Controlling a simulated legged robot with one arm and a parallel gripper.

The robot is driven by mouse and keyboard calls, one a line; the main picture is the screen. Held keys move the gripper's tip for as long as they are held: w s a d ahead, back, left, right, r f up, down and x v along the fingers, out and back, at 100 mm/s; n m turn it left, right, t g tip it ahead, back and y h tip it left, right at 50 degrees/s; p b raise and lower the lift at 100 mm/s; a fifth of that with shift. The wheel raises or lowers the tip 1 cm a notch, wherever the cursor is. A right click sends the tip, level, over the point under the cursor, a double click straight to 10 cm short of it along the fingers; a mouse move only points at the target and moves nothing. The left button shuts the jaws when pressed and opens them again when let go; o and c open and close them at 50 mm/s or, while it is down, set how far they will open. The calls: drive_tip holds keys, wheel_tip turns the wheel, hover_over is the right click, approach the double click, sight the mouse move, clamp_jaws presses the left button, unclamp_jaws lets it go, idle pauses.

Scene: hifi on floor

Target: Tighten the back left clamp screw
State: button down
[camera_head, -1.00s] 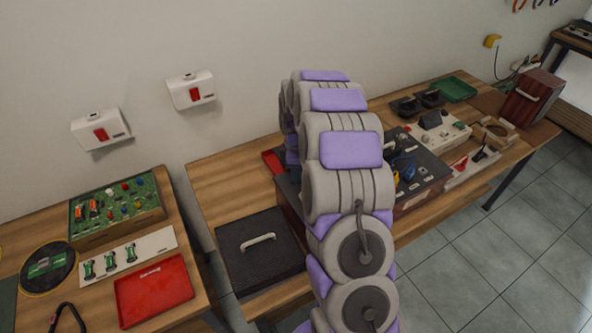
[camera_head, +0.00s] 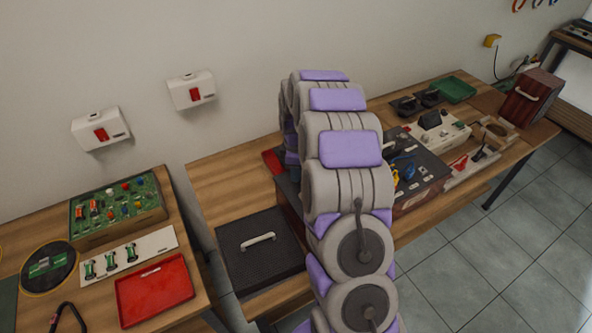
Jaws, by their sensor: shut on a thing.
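My arm, grey with purple pads, rises through the middle of the view and bends down over the bench. My gripper is not in view; the arm hides it. A dark grey box (camera_head: 432,172) with blue and yellow parts on top stands on the bench, partly behind the arm. Its left part is covered except for a red piece (camera_head: 271,161) at the left edge. I cannot make out the back left clamp screw, which may be hidden behind the arm.
A black lid with a light handle (camera_head: 235,252) lies on the bench (camera_head: 225,180) left of the arm. A left table carries a green circuit board (camera_head: 117,210) and a red tray (camera_head: 153,290). Rightward are a white device (camera_head: 445,135), a green tray (camera_head: 455,89) and a dark red box (camera_head: 531,100).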

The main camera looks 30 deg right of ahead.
drive_tip(key=shift+w+r+m+p, duration=0.2)
drive_tip(key=shift+m+p, duration=0.5)
drive_tip(key=shift+m, duration=0.2)
idle(0.8)
drive_tip(key=m+p, duration=0.2)
drive_tip(key=m, duration=0.1)
drive_tip(key=shift+r, duration=0.1)
drive_tip(key=m+p, duration=0.3)
drive_tip(key=m, duration=0.3)
drive_tip(key=m+p, duration=0.1)
drive_tip(key=m, duration=0.4)
drive_tip(key=shift+m+p, duration=0.4)
drive_tip(key=m, duration=0.3)
drive_tip(key=m+p, duration=0.1)
drive_tip(key=shift+f+m, duration=0.25)
drive_tip(key=shift+m, duration=0.15)
drive_tip(key=shift+s, duration=0.1)
drive_tip(key=c, duration=0.9)
unclamp_jaws()
